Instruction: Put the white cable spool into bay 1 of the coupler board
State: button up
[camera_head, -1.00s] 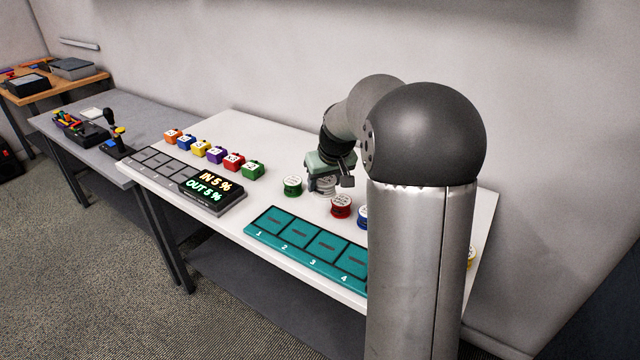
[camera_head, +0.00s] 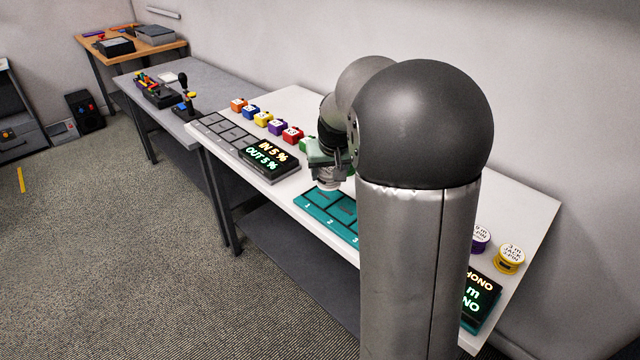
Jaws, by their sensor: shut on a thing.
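The white cable spool (camera_head: 328,184) is in my gripper (camera_head: 328,172), which is shut on it. The spool hangs over the back left part of the teal coupler board (camera_head: 311,209), close to bays 1 and 2. I cannot tell how high above the board it is. Bay 1 (camera_head: 316,202), at the board's left end, looks empty. My own arm hides the board's right part.
A row of small coloured boxes (camera_head: 263,119) stands behind the grey panel with a lit display (camera_head: 268,155). Purple (camera_head: 481,238) and yellow (camera_head: 508,257) spools stand at the right, by another display (camera_head: 480,300). The other spools are hidden behind my arm.

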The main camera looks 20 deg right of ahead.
jog(key=w+f, duration=0.2)
jog(key=w+d+f+p, duration=0.1)
jog(key=w+f, duration=0.1)
jog(key=w+d+f, duration=0.1)
jog(key=w+f, duration=0.2)
jog(key=shift+w+f, duration=0.1)
jog(key=shift+f, duration=1.45)
jog(key=shift+f, duration=0.2)
jog(key=o, duration=1)
jog(key=shift+r, duration=0.1)
